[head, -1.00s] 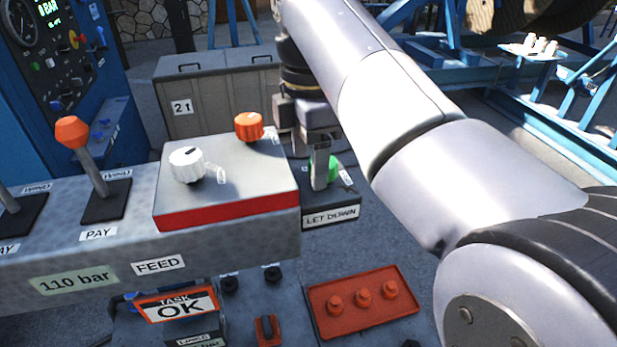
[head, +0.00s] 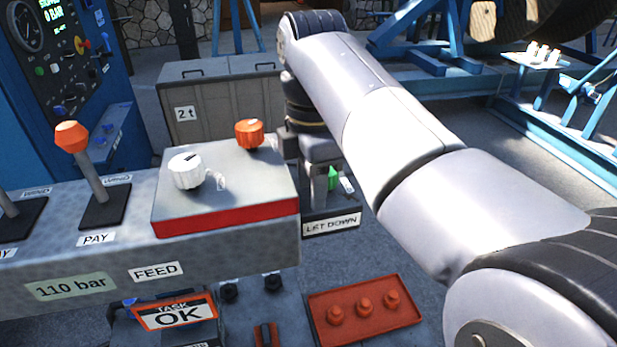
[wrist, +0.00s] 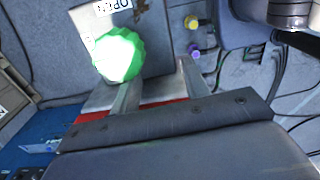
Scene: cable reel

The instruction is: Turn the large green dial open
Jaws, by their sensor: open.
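The large green dial (head: 333,178) sits on the low box labelled LET DOWN, mostly hidden behind my gripper in the head view. In the wrist view the green dial (wrist: 118,55) is bright and faceted, beside an OPEN label (wrist: 113,7). My gripper (wrist: 157,78) is open, its two fingers apart with nothing between them. The dial lies off to the left of the gap, just beyond the left finger's tip; I cannot tell whether they touch. In the head view my gripper (head: 320,188) points down over the LET DOWN box (head: 331,224).
A grey console with a red-edged panel (head: 230,213) stands left of my gripper, carrying a white knob (head: 186,171) and an orange knob (head: 249,133). Levers stand farther left. A red tray (head: 365,318) with orange knobs lies in front. Cables run at the right in the wrist view.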

